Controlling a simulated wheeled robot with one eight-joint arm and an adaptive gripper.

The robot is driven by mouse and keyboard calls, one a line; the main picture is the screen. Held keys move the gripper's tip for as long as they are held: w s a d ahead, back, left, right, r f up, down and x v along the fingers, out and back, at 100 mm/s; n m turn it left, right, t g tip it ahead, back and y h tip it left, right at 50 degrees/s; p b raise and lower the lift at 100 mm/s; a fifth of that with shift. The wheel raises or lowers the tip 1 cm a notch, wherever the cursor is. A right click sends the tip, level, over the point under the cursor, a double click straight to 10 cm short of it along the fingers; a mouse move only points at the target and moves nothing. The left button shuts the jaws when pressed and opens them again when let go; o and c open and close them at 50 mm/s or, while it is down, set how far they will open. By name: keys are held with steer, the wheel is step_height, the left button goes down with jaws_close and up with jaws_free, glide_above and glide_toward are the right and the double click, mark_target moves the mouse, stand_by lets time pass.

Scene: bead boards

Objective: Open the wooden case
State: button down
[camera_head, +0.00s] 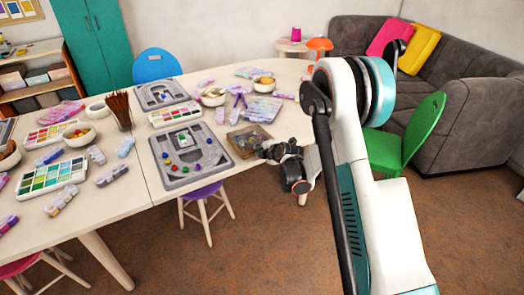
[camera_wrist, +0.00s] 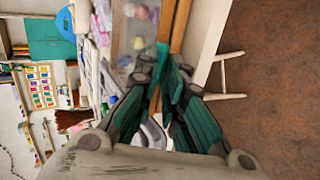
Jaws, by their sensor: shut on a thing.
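The wooden case (camera_head: 243,142) lies on the near edge of the table, right of the grey bead board. It is a flat brown case with a see-through top, and its lid looks down in the head view. In the wrist view its wooden rim (camera_wrist: 165,22) shows at the top, with pale and purple beads behind the clear panel. My gripper (camera_head: 264,152) is at the case's near right edge. In the wrist view my gripper (camera_wrist: 157,68) has its fingers drawn together at the rim, shut on the case's edge. The fingers hide the exact contact.
A grey bead board (camera_head: 188,178) with coloured beads lies just left of the case. Bead packs (camera_head: 262,108) and a bowl (camera_head: 263,83) stand behind it. A green chair (camera_head: 412,140) is at the right, and a purple stool (camera_head: 205,192) is below the table edge.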

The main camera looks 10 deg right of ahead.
steer(key=shift+w+a+r+g+h+p, duration=0.1)
steer(key=shift+w+r+g+h+p, duration=0.1)
steer(key=shift+r+g+p, duration=0.5)
steer(key=shift+w+a+r+g+h+p, duration=0.1)
steer(key=shift+w+r+g+p, duration=0.15)
steer(key=shift+r+p, duration=0.8)
steer(key=shift+w+r+g+p, duration=0.15)
steer(key=shift+r+g+p, duration=0.1)
steer(key=shift+r+p, duration=0.4)
steer(key=shift+w+a+r+g+h+p, duration=0.15)
steer(key=shift+w+r+g+p, duration=0.2)
steer(key=shift+r+p, duration=0.2)
steer(key=shift+w+a+r+g+h+p, duration=0.1)
steer(key=shift+w+r+g+h+p, duration=0.1)
steer(key=shift+r+g+p, duration=0.25)
steer(key=shift+r, duration=0.15)
steer(key=shift+w+a+r+g+p, duration=0.1)
steer(key=shift+w+r+g+p, duration=0.45)
steer(key=shift+r+p, duration=0.35)
steer(key=shift+w+a+r+g+h+p, duration=0.15)
steer(key=shift+w+r+g+h+p, duration=0.1)
steer(key=shift+w+r+g+p, duration=0.3)
steer(key=shift+r, duration=0.15)
